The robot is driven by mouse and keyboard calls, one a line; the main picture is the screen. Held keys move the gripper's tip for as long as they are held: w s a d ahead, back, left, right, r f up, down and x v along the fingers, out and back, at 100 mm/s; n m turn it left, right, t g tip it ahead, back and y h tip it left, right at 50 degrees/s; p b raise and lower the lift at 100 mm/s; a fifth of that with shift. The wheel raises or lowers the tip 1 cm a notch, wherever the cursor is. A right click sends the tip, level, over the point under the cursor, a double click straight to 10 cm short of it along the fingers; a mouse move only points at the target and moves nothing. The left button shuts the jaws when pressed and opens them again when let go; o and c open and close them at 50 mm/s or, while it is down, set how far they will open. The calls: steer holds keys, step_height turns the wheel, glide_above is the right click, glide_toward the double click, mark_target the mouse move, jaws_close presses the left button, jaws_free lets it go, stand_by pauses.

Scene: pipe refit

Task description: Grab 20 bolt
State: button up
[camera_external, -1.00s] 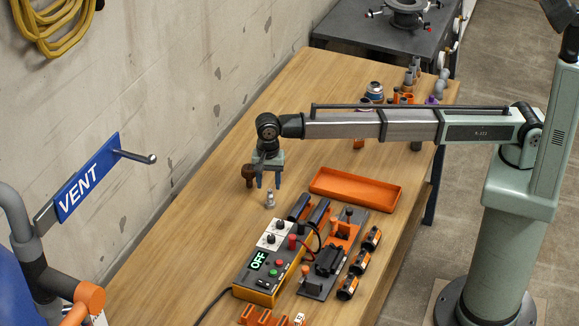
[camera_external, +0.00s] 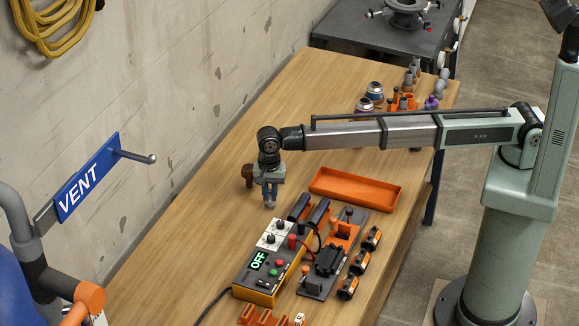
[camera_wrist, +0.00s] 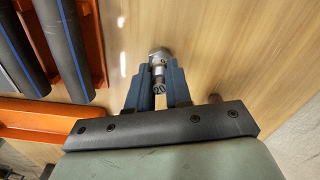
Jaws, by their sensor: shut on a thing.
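My gripper (camera_external: 269,196) is lowered to the wooden table, left of the orange tray. Its blue fingers are shut on a small silver bolt, which shows between the fingertips in the wrist view (camera_wrist: 160,62). In the outside view the bolt is mostly hidden by the fingers. The bolt looks upright, with its wider head at the far end in the wrist view.
An orange tray (camera_external: 355,188) lies right of my gripper. A brown knob-like object (camera_external: 248,172) stands close behind left. A control box reading OFF (camera_external: 268,268) and a tool plate (camera_external: 335,255) lie in front. Cans and fittings (camera_external: 405,98) stand at the far end. The table's left side is clear.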

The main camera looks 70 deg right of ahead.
jaws_close()
steer(key=shift+r, duration=0.1)
